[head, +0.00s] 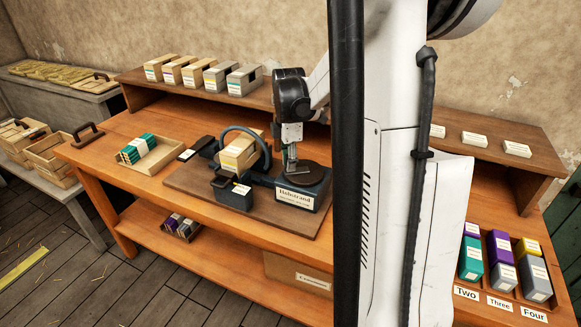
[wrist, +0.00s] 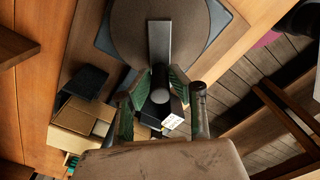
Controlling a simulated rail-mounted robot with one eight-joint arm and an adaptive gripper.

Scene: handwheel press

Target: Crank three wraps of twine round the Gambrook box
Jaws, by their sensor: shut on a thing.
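My gripper (head: 291,165) points down over the round dark crank disk (head: 303,180) at the right end of the wrapping machine. In the wrist view my gripper (wrist: 161,102) has its green-padded fingers either side of the dark crank handle (wrist: 160,80), shut on it. A grey crank arm (wrist: 159,42) runs from the handle across the disk. A tan box (head: 238,152) with a pale label and a yellow stripe sits within the dark ring (head: 243,130). I cannot read its name. Twine round it is too small to tell.
The machine's brown base board (head: 190,182) stands on the orange bench (head: 105,155). A wooden tray (head: 158,158) with green-and-white packs lies left. Several labelled boxes (head: 205,76) line the back shelf. A rack (head: 505,268) of coloured blocks is right. My column hides the middle right.

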